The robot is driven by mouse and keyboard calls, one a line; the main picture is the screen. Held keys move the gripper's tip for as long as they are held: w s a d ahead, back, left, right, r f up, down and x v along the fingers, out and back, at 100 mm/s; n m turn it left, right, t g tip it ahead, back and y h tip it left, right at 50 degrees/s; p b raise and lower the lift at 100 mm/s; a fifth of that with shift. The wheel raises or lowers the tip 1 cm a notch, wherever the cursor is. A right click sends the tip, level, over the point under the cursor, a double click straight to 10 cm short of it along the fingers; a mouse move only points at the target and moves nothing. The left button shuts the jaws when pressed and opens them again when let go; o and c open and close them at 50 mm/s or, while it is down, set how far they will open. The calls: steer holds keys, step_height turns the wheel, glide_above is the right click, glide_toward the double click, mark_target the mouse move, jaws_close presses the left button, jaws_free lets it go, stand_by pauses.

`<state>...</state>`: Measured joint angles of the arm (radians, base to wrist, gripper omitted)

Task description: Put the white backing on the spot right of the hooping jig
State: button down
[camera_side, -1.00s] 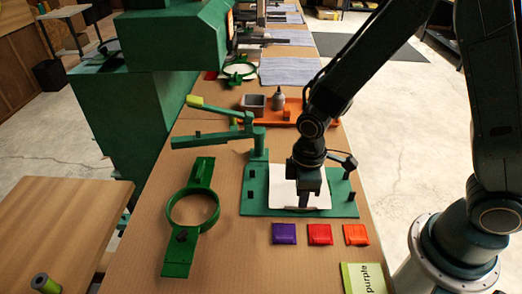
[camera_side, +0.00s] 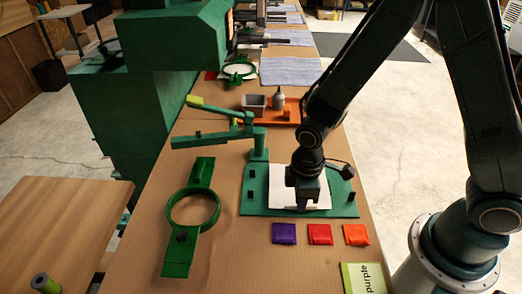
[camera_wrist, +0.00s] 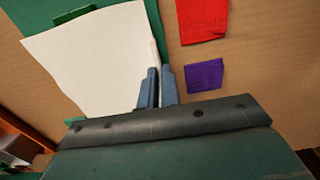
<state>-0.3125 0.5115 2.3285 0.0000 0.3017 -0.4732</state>
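The white backing (camera_side: 283,187) is a pale sheet lying over the green base plate of the hooping jig (camera_side: 257,203) in the side view. In the wrist view the backing (camera_wrist: 90,60) fills the upper left, with green jig parts (camera_wrist: 75,14) showing at its edge. My gripper (camera_side: 306,206) is low over the front part of the sheet. In the wrist view its blue-grey fingers (camera_wrist: 158,72) are close together, with a narrow white raised strip of the backing between them. The side view hides most of this contact.
Purple (camera_side: 284,233), red (camera_side: 320,234) and orange (camera_side: 356,235) packets lie in front of the jig, near a green "purple" card (camera_side: 364,277). A green hoop (camera_side: 193,209) lies at left. A swing arm (camera_side: 222,136) and orange tray (camera_side: 283,112) stand behind.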

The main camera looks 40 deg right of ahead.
steer(key=shift+r, duration=0.15)
steer(key=shift+r, duration=2.35)
steer(key=shift+w+d, duration=0.3)
steer(key=shift+d, duration=0.1)
steer(key=w+d, duration=0.1)
steer(key=d, duration=0.1)
steer(key=w+d, duration=0.2)
steer(key=d, duration=0.1)
steer(key=w+d, duration=0.1)
steer(key=d, duration=0.2)
steer(key=shift+w+d, duration=0.25)
steer(key=w+d, duration=0.1)
steer(key=d, duration=0.7)
steer(key=shift+w, duration=0.4)
steer(key=shift+d, duration=0.1)
